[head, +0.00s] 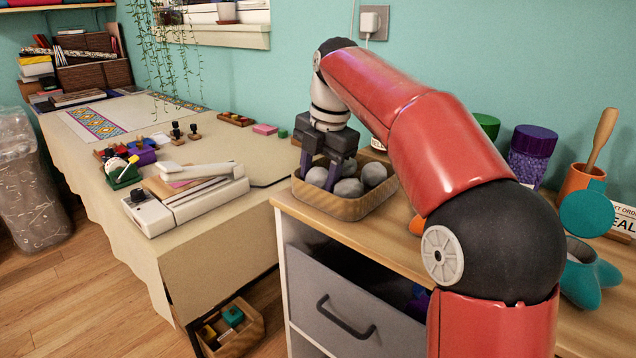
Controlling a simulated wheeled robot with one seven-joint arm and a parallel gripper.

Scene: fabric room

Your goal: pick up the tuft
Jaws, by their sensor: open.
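Several grey, rounded, fluffy-looking tufts (348,188) lie in a wooden tray (340,208) on the front left part of the wooden counter. My gripper (319,176) points down into the left side of the tray. Its two dark purple fingers are open, with one grey tuft (317,177) showing between or just behind them. I cannot tell whether the fingers touch it. The gripper body hides part of the tray's back, and the lower fingertips are partly hidden among the tufts.
A purple-lidded jar (530,155), an orange pot (580,182) with a wooden tool and a teal pot (585,275) stand on the counter's right. An open drawer (350,290) is below the tray. A cloth-covered table (205,225) with a white-and-wood device (185,200) stands to the left.

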